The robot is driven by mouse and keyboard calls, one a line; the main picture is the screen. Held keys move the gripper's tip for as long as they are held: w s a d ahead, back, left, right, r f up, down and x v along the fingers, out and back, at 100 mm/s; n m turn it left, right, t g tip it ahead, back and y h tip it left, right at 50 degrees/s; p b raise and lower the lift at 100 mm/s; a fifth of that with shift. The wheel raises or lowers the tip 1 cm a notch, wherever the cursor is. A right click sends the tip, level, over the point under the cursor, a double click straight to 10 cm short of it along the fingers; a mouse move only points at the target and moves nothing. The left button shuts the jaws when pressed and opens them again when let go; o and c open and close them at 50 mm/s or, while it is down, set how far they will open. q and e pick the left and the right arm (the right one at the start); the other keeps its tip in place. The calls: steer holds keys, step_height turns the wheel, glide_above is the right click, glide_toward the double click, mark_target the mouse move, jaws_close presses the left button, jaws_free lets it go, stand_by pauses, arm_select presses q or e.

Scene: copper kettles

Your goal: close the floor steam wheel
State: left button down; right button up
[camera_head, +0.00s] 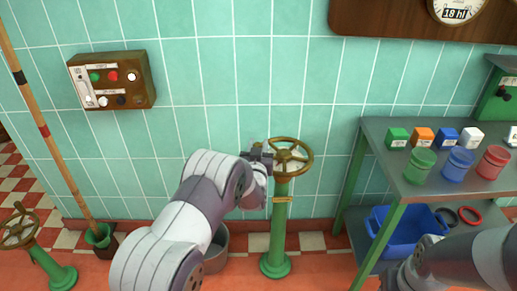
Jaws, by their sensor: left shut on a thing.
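A brass-brown handwheel (291,157) sits tilted on top of a green floor post (279,225) with a round green base, in the middle of the head view. A small yellowish plate (282,200) is on the post below the wheel. My left gripper (262,155) is at the wheel's left rim and is shut on it. Its fingertips are small and partly hidden against the rim. My right arm comes in at the lower right; its fingers do not show. A second brown handwheel (19,229) on a green post stands at the far left, apart from both arms.
A grey-topped green table (375,130) at right bears colored blocks and jars, with a blue bin (413,232) on its lower shelf. A grey bucket (216,250) stands partly behind my left arm. A broom (53,145) leans at left. A control box (112,80) hangs on the wall.

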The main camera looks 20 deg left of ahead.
arm_select(q)
steer(key=m+h, duration=0.1)
steer(key=w+m+h+b, duration=0.1)
steer(key=h, duration=0.1)
steer(key=w+m+h+b, duration=0.1)
steer(key=h, duration=0.1)
steer(key=shift+w+a+f, duration=0.1)
steer(key=shift+w+a, duration=0.05)
steer(key=shift+a, duration=0.15)
steer(key=w+m+h, duration=0.1)
steer(key=m+h, duration=0.1)
steer(key=shift+w+h, duration=0.15)
steer(key=shift+h, duration=0.25)
steer(key=h, duration=0.1)
steer(key=w+m+g+h, duration=0.1)
steer(key=m+h, duration=0.1)
steer(key=shift+w+d+g+h, duration=0.25)
steer(key=shift+w+g+h, duration=0.05)
steer(key=shift+w+g, duration=0.1)
steer(key=shift+w+d+r, duration=0.2)
steer(key=shift+w+d, duration=0.15)
steer(key=shift+w, duration=0.2)
steer(key=shift+w+d, duration=0.15)
steer(key=shift+d+f, duration=0.1)
